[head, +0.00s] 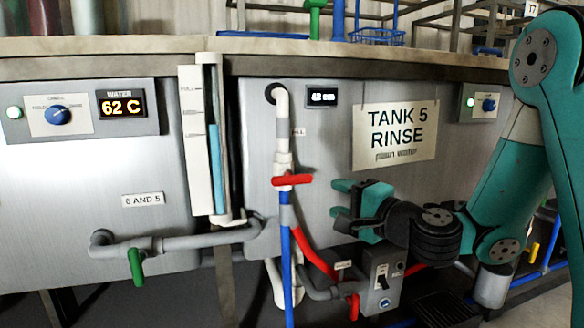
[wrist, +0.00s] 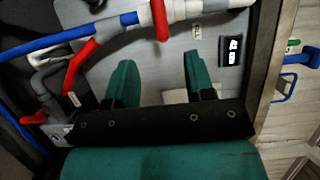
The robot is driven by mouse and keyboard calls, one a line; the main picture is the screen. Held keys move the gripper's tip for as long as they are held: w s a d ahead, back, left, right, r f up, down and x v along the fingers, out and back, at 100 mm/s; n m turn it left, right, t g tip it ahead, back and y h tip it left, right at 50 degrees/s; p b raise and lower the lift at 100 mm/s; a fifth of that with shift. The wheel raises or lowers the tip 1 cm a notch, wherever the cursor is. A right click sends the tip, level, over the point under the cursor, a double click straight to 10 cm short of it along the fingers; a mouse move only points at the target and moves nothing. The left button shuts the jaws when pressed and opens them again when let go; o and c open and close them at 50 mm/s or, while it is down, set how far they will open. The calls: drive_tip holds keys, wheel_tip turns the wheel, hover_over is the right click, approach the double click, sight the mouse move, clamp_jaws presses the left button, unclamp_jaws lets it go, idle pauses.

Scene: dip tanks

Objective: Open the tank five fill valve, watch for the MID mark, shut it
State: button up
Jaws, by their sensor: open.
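The tank five fill valve has a red lever (head: 292,180) on the vertical pipe below a small, partly hidden label. The lever lies crosswise to the pipe; it also shows in the wrist view (wrist: 160,20). My gripper (head: 341,199) is open and empty, to the right of the lever and slightly below it, apart from it. Both fingers show in the wrist view (wrist: 158,80) with nothing between them. The sight gauge (head: 215,165) stands left of the valve. Its blue column tops out below the upper marks on the white scale (head: 196,150); the smaller lettering is unreadable.
The "TANK 5 RINSE" sign (head: 395,135) is on the tank front. A green-handled valve (head: 136,265) sits on the grey pipe at lower left. A red hose (head: 315,252) and a switch box (head: 381,280) are below my gripper. A blue pipe (head: 287,250) runs down below the lever.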

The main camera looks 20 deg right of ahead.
sight(296, 182)
drive_tip(key=p+x, duration=0.5)
drive_tip(key=x, duration=1)
drive_tip(key=shift+d, duration=0.1)
drive_tip(key=shift+c, duration=0.2)
drive_tip(key=shift+p, duration=0.3)
clamp_jaws()
